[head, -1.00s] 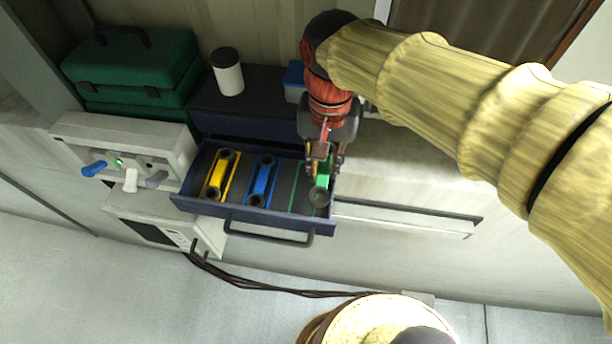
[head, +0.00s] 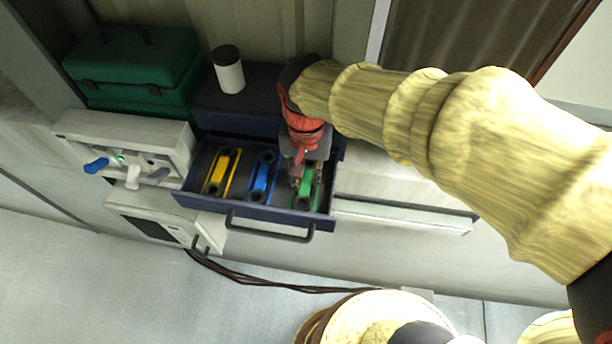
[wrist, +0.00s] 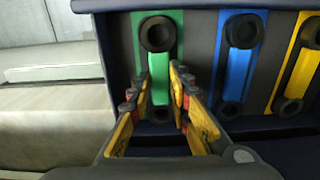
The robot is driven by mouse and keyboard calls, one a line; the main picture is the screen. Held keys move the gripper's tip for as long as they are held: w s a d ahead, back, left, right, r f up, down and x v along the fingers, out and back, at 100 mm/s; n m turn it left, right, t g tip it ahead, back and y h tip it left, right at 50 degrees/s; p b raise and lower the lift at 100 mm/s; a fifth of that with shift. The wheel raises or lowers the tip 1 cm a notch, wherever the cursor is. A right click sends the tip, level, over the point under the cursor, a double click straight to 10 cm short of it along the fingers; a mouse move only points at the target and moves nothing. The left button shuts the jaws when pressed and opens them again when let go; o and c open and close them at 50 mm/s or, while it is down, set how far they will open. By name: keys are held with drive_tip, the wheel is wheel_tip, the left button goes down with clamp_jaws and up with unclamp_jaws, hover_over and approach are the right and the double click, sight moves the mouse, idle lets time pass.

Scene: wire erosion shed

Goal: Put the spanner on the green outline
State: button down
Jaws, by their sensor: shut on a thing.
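The green spanner (head: 305,188) is at the right end of the open drawer (head: 270,218), on or just above the green outline; the exact gap cannot be told. In the wrist view the spanner (wrist: 158,62) lies lengthwise along the green outline (wrist: 176,30), with green showing on both sides of it. My gripper (head: 308,172) is shut on the spanner, its fingers (wrist: 160,95) on both sides of the handle. The fingers partly hide the spanner's near end.
A blue spanner (head: 262,178) and a yellow spanner (head: 221,172) lie on matching outlines to the left. The drawer's handle (head: 270,232) sticks out in front. A white canister (head: 229,76) and green case (head: 135,70) stand behind.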

sight(306, 182)
drive_tip(key=shift+f, duration=0.15)
drive_tip(key=c, duration=1.7)
unclamp_jaws()
drive_tip(key=shift+o, duration=0.3)
wheel_tip(306, 182, up, 12)
drive_tip(key=shift+r, duration=0.2)
drive_tip(key=s+d+f+t, duration=0.1)
drive_tip(key=s+d+t, duration=0.1)
drive_tip(key=d, duration=0.9)
drive_tip(key=s+d+f+n+t, duration=0.1)
drive_tip(key=s+d+t, duration=0.2)
drive_tip(key=d, duration=0.8)
drive_tip(key=shift+s+d+f+t, duration=0.3)
drive_tip(key=shift+s+d, duration=0.1)
drive_tip(key=shift+s, duration=0.85)
drive_tip(key=shift+b, duration=0.3)
